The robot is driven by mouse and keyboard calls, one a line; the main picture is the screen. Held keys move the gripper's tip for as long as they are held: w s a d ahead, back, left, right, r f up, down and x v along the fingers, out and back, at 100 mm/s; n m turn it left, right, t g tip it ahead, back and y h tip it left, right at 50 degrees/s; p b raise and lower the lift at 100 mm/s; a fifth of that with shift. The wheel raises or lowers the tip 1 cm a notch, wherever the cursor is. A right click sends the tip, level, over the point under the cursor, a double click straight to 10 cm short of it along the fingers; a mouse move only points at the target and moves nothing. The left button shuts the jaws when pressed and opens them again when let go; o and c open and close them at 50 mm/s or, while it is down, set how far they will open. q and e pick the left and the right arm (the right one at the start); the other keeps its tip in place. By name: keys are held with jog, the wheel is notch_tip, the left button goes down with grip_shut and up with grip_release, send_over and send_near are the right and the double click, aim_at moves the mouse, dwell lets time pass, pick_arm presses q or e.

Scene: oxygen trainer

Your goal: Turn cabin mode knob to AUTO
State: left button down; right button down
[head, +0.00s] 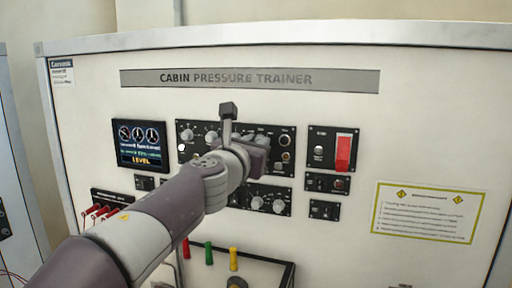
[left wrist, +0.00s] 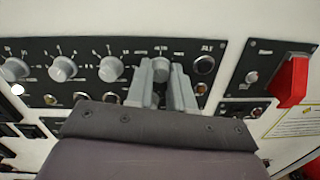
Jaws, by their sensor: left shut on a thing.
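My left gripper (head: 262,150) reaches from the lower left to the upper knob panel of the cabin pressure trainer (head: 300,100). In the left wrist view the two grey fingers (left wrist: 160,88) are shut around the rightmost large knob (left wrist: 159,70), one finger on each side. The knob sits at the right end of a row of grey knobs on the black upper panel (left wrist: 200,46). Its labels are too small to read surely, so its setting cannot be told. In the head view my gripper and wrist hide part of the panel. My right gripper is not in view.
Another grey knob (left wrist: 111,68) stands left of the held one. A round button (left wrist: 203,64) lies close on its right. A red switch guard (head: 344,152) sticks out farther right. Red plugs (head: 96,211) and green (head: 209,252) and yellow (head: 233,259) handles are lower down.

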pick_arm(q)
jog(key=n, duration=0.4)
jog(key=shift+f+n+b, duration=0.25)
jog(key=shift+n+b, duration=0.1)
jog(key=shift+n, duration=0.05)
dwell(0.4)
jog(key=c, duration=1.1)
grip_release()
jog(key=shift+o, duration=0.5)
jog(key=shift+s+a+r, duration=0.1)
jog(key=shift+s+r, duration=0.1)
jog(key=shift+s, duration=0.05)
jog(key=b+v, duration=0.1)
jog(key=v, duration=1.1)
jog(key=shift+s+b, duration=0.3)
jog(key=shift+f, duration=0.1)
